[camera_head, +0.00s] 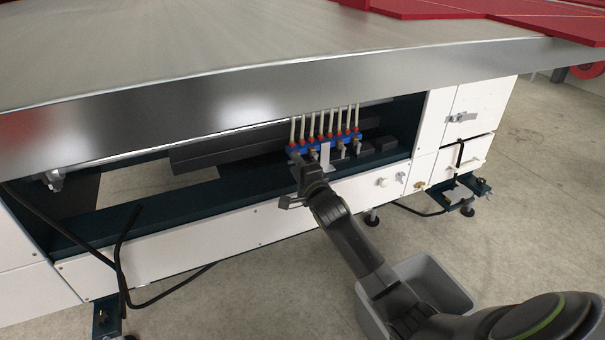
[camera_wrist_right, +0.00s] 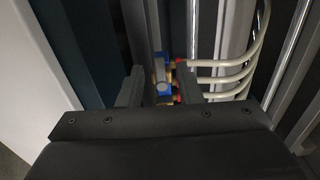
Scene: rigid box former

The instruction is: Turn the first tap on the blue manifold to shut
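The blue manifold (camera_head: 347,137) sits in the open bay under the machine's table, with several pale hoses rising from red fittings along it. Small metallic taps (camera_head: 341,148) show along its front side. My right gripper (camera_head: 297,163) is at the manifold's left end and covers the tap there. In the right wrist view the two dark fingers of my right gripper (camera_wrist_right: 160,88) stand apart, with part of the blue manifold (camera_wrist_right: 164,88) and brass fittings showing beyond and between them. I cannot tell whether a finger touches a tap. My left gripper is not in view.
A broad metal tabletop edge (camera_head: 200,95) overhangs the bay. A dark lower beam (camera_head: 170,215) and white panels (camera_head: 240,228) run below it. A small grey bracket (camera_head: 325,158) stands in front of the manifold. A grey bin (camera_head: 440,283) is beneath my right arm.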

